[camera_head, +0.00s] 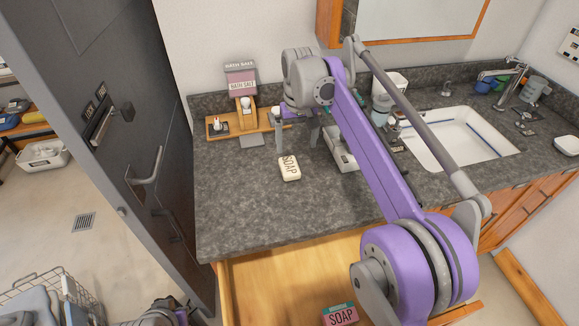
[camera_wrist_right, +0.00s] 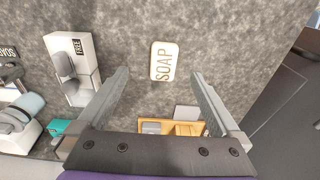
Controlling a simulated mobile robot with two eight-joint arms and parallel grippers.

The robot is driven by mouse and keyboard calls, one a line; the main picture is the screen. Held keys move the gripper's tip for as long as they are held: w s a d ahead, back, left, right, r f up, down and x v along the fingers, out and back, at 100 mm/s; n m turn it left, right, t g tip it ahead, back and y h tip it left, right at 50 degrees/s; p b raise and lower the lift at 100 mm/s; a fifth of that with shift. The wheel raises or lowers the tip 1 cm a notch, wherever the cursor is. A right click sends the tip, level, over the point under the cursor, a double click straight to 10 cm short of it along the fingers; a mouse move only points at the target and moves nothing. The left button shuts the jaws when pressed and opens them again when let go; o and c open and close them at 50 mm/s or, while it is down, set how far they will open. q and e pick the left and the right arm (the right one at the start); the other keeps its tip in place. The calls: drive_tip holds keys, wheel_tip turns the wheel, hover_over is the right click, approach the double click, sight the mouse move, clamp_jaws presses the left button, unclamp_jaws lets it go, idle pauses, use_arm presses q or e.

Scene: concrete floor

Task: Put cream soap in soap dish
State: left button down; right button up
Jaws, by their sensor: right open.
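The cream soap (camera_head: 289,168), a rounded pale bar marked SOAP, lies flat on the dark stone counter in the head view. It also shows in the right wrist view (camera_wrist_right: 164,60), just beyond the fingertips and roughly centred between them. My right gripper (camera_head: 298,138) is open and empty above the counter behind the soap; its two spread fingers show in the wrist view (camera_wrist_right: 160,78). I cannot tell for sure which thing is the soap dish. A white-and-grey holder (camera_head: 341,150) stands right of the soap, partly hidden by my right arm.
A wooden stand (camera_head: 247,124) with a bath salt box (camera_head: 240,80) is at the back left. A sink (camera_head: 450,139) is at the right. Below the counter, an open drawer (camera_head: 270,280) holds a pink soap box (camera_head: 340,315). The front left counter is clear.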

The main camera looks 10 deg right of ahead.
drive_tip(key=w, duration=0.3)
drive_tip(key=g, duration=0.1)
hover_over(289, 164)
drive_tip(key=f, duration=0.6)
drive_tip(key=shift+d+f+b, duration=0.2)
drive_tip(key=shift+b, duration=0.2)
drive_tip(key=shift+s+a+f, duration=0.15)
drive_tip(key=shift+f, duration=2.6)
drive_tip(key=shift+c, duration=0.2)
drive_tip(key=shift+r, duration=0.1)
clamp_jaws()
